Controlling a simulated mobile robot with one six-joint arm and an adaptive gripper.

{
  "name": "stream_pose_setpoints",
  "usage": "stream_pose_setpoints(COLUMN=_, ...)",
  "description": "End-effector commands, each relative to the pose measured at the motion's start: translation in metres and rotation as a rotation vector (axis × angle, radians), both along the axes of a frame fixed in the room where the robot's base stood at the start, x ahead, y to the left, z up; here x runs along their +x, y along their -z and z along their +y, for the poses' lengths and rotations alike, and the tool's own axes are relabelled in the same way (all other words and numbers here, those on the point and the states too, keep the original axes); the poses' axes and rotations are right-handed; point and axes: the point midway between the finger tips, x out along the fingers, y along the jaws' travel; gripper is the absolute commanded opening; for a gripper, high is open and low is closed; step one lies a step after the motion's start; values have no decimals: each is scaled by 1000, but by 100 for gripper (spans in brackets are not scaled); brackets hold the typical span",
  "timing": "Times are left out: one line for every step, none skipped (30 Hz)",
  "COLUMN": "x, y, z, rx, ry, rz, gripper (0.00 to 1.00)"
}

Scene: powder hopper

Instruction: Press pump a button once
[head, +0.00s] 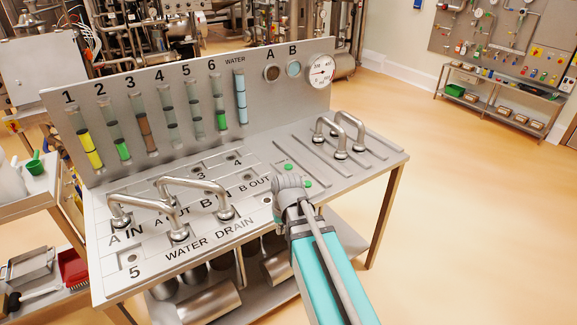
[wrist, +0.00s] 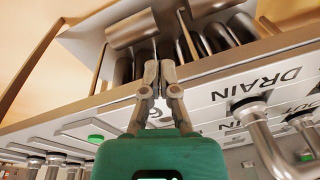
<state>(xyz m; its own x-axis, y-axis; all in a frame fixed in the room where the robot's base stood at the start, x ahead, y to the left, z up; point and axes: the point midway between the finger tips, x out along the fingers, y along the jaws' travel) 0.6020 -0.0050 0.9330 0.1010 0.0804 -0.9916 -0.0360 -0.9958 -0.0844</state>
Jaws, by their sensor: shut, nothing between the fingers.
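My gripper (wrist: 159,72) is shut and empty in the wrist view. Its fingertips show over the front edge of the sloped control panel (wrist: 220,92), and whether they touch it I cannot tell. In the head view, two green buttons, one farther back (head: 288,166) and one nearer (head: 309,183), sit on the panel beside the end of my arm. No pump label is readable near them. In the head view my arm's end hides part of the panel and the fingertips.
Bent metal pipes stand on the panel's left (head: 170,195) and right (head: 340,130). Behind rises a board (head: 200,75) with several numbered tubes and a pressure gauge (head: 320,69). Metal canisters (head: 210,300) lie under the table.

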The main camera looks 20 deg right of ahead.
Motion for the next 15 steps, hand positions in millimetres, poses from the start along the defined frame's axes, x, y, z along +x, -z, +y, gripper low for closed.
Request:
stream_pose_setpoints(x=22, y=-5, z=-3, rx=17, ry=12, rz=-24, gripper=0)
stream_pose_setpoints(x=31, y=-7, z=-5, rx=30, ry=18, rz=-39, gripper=0)
stream_pose_setpoints(x=45, y=-10, z=-7, rx=45, ry=28, rz=-59, gripper=0)
stream_pose_setpoints(x=55, y=-12, z=-9, rx=59, ry=37, rz=-76, gripper=0)
stream_pose_setpoints(x=65, y=-14, z=-11, rx=70, ry=45, rz=-92, gripper=0)
stream_pose_setpoints(x=79, y=-17, z=-14, rx=87, ry=56, rz=-115, gripper=0)
stream_pose_setpoints(x=89, y=-20, z=-16, rx=98, ry=64, rz=-131, gripper=0)
stream_pose_setpoints(x=99, y=-22, z=-18, rx=110, ry=73, rz=-148, gripper=0)
stream_pose_setpoints(x=112, y=-25, z=-22, rx=126, ry=86, rz=-169, gripper=0)
stream_pose_setpoints(x=122, y=-28, z=-25, rx=138, ry=95, rz=-187, gripper=0)
stream_pose_setpoints(x=131, y=-30, z=-27, rx=149, ry=103, rz=-203, gripper=0)
stream_pose_setpoints(x=144, y=-34, z=-31, rx=164, ry=115, rz=-224, gripper=0)
stream_pose_setpoints(x=154, y=-37, z=-35, rx=176, ry=126, rz=-241, gripper=0)
stream_pose_setpoints(x=163, y=-40, z=-38, rx=186, ry=136, rz=-257, gripper=0)
stream_pose_setpoints(x=176, y=-43, z=-43, rx=200, ry=150, rz=-280, gripper=0)
